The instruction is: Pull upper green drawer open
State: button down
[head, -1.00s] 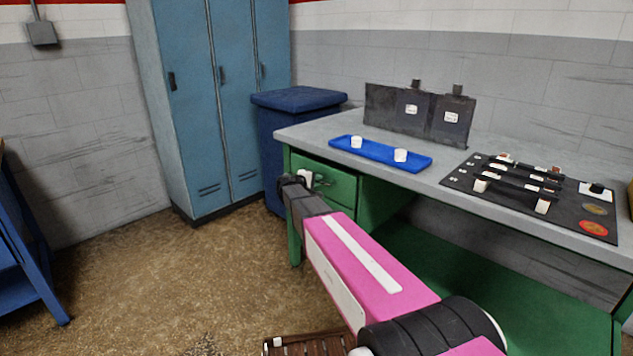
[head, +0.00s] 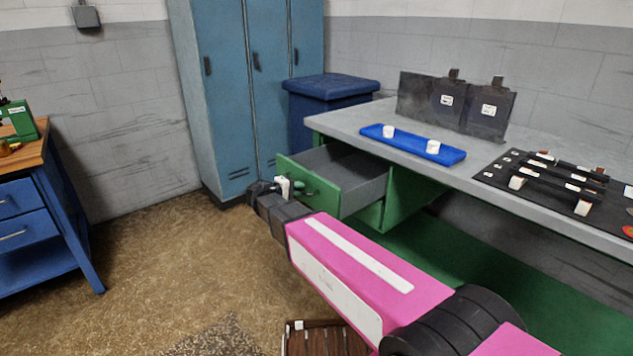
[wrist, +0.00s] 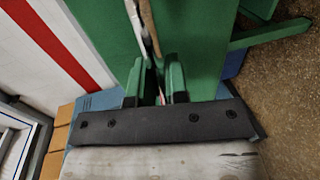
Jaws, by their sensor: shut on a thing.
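The upper green drawer (head: 318,190) under the grey-topped workbench stands open in the head view, and its grey inside shows as empty where visible. My gripper (head: 291,187) is at the drawer's front, shut on its handle. In the wrist view the two green fingers of my gripper (wrist: 160,85) close around the thin handle (wrist: 149,30) against the green drawer front (wrist: 195,40). My own arm hides part of the drawer front and the space below it.
On the workbench (head: 380,120) lie a blue tray (head: 410,145) with two white pieces, dark plates (head: 455,105) and a black board (head: 540,183). A blue bin (head: 318,105) and lockers (head: 240,80) stand behind. A blue bench (head: 75,215) is at left. Open floor lies between.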

jog(key=f+v, duration=0.1)
jog(key=v, duration=0.6)
jog(key=shift+s+a+f, duration=0.25)
jog(key=shift+a, duration=0.1)
jog(key=c, duration=1.1)
grip_release()
jog(key=shift+c, duration=0.2)
jog(key=v, duration=1)
jog(key=shift+s+a, duration=0.2)
jog(key=shift+a, duration=0.1)
jog(key=shift+r, duration=0.1)
